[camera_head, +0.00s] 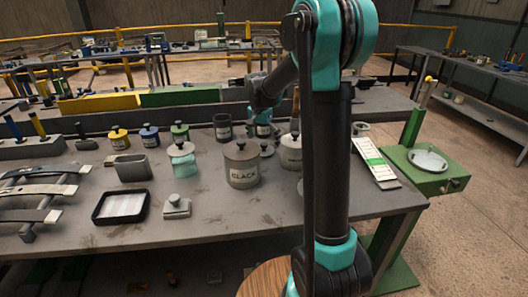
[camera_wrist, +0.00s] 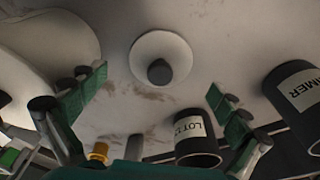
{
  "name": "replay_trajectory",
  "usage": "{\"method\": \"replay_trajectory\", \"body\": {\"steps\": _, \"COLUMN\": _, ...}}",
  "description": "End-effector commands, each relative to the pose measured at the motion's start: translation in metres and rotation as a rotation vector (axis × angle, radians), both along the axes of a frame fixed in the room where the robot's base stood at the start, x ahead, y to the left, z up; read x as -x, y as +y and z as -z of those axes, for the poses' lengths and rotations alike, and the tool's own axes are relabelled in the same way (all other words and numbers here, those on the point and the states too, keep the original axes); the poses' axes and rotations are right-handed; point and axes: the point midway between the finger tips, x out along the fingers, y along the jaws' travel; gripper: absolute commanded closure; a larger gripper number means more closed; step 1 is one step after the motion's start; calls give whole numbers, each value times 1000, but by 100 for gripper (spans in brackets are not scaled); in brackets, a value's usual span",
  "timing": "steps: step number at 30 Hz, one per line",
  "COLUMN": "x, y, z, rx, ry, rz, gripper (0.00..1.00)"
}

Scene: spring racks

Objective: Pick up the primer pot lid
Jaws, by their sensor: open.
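The primer pot lid, a pale round disc with a dark knob (camera_wrist: 160,62), lies flat on the bench in the wrist view. It also shows in the head view (camera_head: 267,150), small, between the BLACK pot and a grey pot. My gripper (camera_wrist: 158,82) is open and empty, its green-padded fingers spread either side of the lid in the picture and not touching it. In the head view my gripper (camera_head: 263,130) hangs just behind the lid. A dark open pot marked PRIMER (camera_wrist: 296,92) stands at the right of the wrist view.
A dark open pot with a LOT label (camera_wrist: 197,138) stands near my right finger. The BLACK pot (camera_head: 241,167) and a grey pot (camera_head: 291,154) flank the lid closely. A white-and-green card (camera_head: 374,162) lies to the right.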

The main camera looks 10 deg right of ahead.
Motion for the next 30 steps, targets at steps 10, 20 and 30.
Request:
{"method": "replay_trajectory", "body": {"steps": 10, "x": -3, "y": -3, "z": 25, "rx": 0, "ry": 0, "rz": -1, "gripper": 1}}
{"method": "replay_trajectory", "body": {"steps": 20, "x": -3, "y": -3, "z": 25, "rx": 0, "ry": 0, "rz": -1, "gripper": 25}}
{"method": "replay_trajectory", "body": {"steps": 30, "x": -2, "y": -3, "z": 25, "rx": 0, "ry": 0, "rz": -1, "gripper": 68}}
